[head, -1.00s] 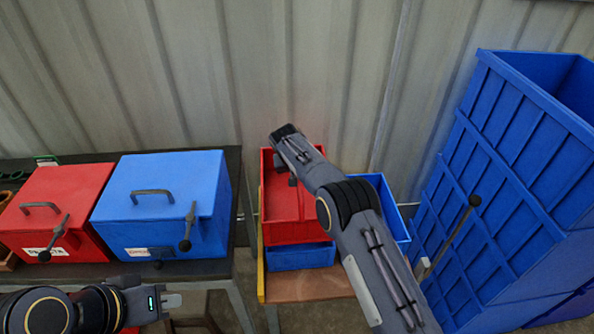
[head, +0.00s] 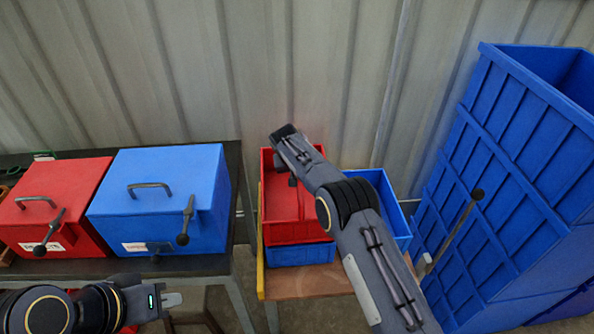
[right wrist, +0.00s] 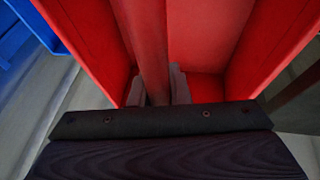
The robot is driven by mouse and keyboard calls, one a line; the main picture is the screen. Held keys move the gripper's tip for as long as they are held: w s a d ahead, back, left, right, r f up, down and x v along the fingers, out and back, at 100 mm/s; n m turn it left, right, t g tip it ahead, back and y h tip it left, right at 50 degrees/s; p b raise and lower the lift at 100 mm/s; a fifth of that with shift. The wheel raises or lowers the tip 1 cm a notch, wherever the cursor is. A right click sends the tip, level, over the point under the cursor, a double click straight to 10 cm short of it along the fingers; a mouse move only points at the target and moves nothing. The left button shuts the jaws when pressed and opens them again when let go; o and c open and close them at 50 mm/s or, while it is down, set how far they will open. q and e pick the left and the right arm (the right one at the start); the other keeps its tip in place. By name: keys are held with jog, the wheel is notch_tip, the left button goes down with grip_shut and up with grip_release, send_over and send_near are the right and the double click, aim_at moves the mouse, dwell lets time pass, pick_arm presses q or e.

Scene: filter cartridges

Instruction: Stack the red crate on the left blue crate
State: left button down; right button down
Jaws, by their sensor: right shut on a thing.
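The red crate (head: 284,231) is at the centre of the head view, directly over the left blue crate (head: 300,255), whose front shows below it. Whether the two touch I cannot tell. My right gripper (right wrist: 159,88) reaches down into the red crate and is shut on its upright red middle wall (right wrist: 146,40). The right blue crate (head: 397,222) stands just to the right, partly hidden by my right arm. My left gripper (head: 172,299) is at the lower left, away from the crates; its finger gap is unclear.
The crates are on a brown stand (head: 310,287) with a yellow left edge. A dark table to its left holds a red box (head: 65,190) and a blue box (head: 165,185) with handles. A tall blue bin stack (head: 500,190) stands close on the right; a corrugated wall is behind.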

jog(key=shift+f+b, duration=0.85)
jog(key=shift+f, duration=0.15)
jog(key=c, duration=1.4)
grip_release()
jog(key=shift+o, duration=0.6)
jog(key=shift+f, duration=0.15)
jog(key=b+v, duration=0.1)
jog(key=v, duration=0.6)
jog(key=shift+s+r, duration=0.2)
jog(key=shift+r, duration=0.25)
jog(key=shift+r, duration=0.1)
